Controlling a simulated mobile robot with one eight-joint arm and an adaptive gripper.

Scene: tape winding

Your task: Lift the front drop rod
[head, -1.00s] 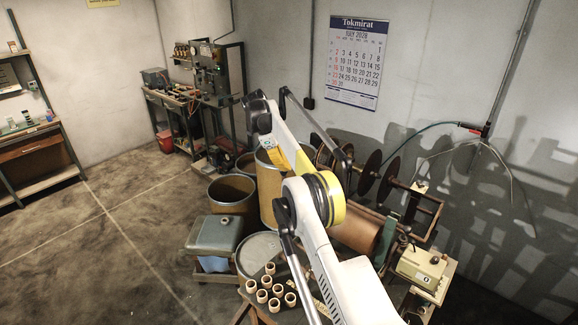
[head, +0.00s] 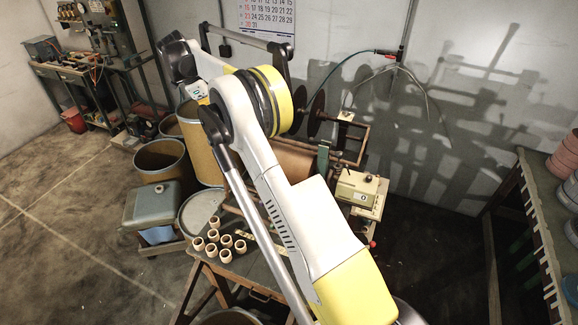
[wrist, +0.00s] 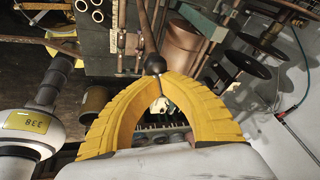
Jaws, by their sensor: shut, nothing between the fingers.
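My yellow gripper (wrist: 160,80) is in the wrist view, its two ribbed fingers arched and meeting at the tips, with nothing between them. A thin dark rod (wrist: 146,28) with a round dark knob (wrist: 153,64) at its end shows just beyond the fingertips. The knob overlaps the tips in the picture; I cannot tell whether they touch. I cannot tell for sure whether this is the front drop rod. In the head view my arm covers part of the winding machine (head: 295,160), and I cannot make out the gripper or the rod there.
A copper-coloured roller (wrist: 182,42) and dark discs (wrist: 248,65) lie beyond the fingers. A pale box (head: 360,188) stands right of the machine. Several cardboard tubes (head: 225,255) stand on a table at the front. Drums (head: 160,160) stand to the left; a rack (head: 530,210) stands far right.

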